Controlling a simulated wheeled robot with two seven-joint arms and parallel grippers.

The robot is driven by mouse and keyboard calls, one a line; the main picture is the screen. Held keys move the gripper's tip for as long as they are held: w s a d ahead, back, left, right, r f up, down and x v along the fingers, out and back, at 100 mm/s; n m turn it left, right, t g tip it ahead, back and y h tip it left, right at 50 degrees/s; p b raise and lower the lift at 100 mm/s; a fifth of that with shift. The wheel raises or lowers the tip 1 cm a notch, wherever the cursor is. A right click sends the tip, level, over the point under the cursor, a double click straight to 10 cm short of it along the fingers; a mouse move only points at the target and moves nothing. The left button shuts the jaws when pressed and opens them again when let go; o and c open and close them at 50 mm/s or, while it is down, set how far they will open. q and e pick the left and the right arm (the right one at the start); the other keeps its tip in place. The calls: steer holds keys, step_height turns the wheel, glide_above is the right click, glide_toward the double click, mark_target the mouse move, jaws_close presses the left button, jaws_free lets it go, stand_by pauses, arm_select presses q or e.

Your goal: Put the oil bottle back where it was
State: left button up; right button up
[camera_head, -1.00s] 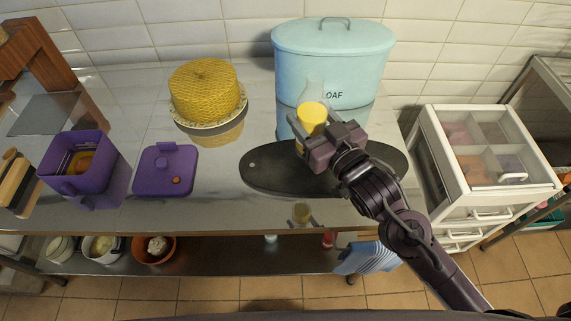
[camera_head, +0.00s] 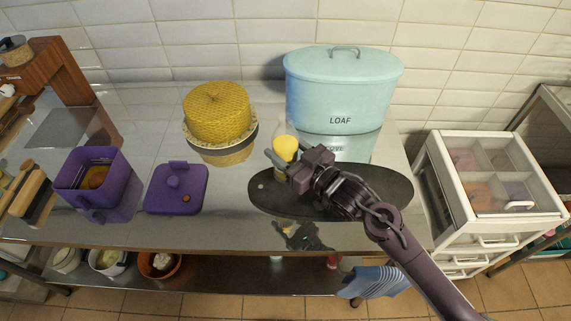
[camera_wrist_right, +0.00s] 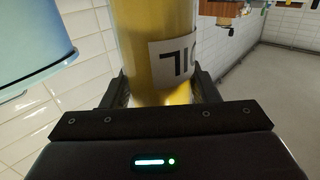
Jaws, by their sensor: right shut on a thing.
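The oil bottle (camera_head: 285,148), clear with yellow oil, is held upright or nearly so by my right gripper (camera_head: 283,168). In the head view it shows in front of the wall, just left of the loaf bin, over the back left part of the dark oval board. In the right wrist view the bottle (camera_wrist_right: 160,50) stands between the two fingers, with part of a white label showing. My right gripper is shut on it. The bottle's base is hidden, but a reflection in the steel top suggests that it is raised. My left gripper is out of view.
The dark board (camera_head: 268,198) lies on the steel table. The pale blue loaf bin (camera_head: 340,90) stands behind it. A yellow-topped round container (camera_head: 218,112), a purple lid (camera_head: 176,190) and a purple box (camera_head: 98,182) are to the left. A white drawer unit (camera_head: 487,190) stands right.

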step_height(320, 180, down, 6)
steer(key=shift+f+p, duration=0.1)
steer(key=shift+p, duration=0.25)
steer(key=shift+f, duration=0.3)
steer(key=shift+f, duration=0.15)
steer(key=o, duration=1.2)
steer(key=shift+o, duration=0.2)
